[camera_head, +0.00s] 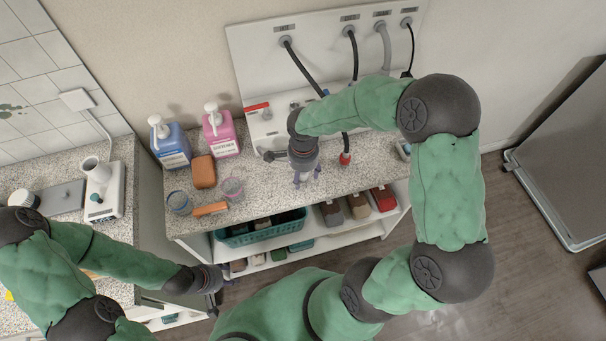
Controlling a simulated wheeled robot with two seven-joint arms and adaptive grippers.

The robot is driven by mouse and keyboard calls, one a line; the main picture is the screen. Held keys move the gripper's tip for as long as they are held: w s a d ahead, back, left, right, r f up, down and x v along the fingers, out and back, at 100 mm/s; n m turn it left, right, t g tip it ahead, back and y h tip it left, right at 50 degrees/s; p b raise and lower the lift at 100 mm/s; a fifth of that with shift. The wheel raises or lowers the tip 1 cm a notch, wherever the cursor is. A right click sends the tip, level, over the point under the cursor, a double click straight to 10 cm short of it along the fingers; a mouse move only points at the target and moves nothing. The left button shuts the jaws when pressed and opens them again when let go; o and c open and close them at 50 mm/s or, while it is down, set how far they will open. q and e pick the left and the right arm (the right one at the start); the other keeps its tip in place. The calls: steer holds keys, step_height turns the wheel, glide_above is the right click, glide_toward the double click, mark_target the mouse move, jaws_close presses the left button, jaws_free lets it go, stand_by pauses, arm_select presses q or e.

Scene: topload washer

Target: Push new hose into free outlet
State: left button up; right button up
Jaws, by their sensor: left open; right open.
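A white panel (258,60) on the back wall has several labelled round outlets along its top, each with a hose or cable. A black hose (303,68) hangs from the leftmost outlet (285,41). My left gripper (221,297) is open, low before the shelf.
Blue (171,148) and pink (220,137) pump bottles, a brown block (204,172) and small cups stand left on the speckled countertop (262,187). A red handle (257,107) sits on the lower panel. A teal basket (262,231) and folded cloths fill the shelf below.

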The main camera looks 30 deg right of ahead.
steer(key=shift+f, duration=0.15)
steer(key=shift+c, duration=0.3)
jaws_close()
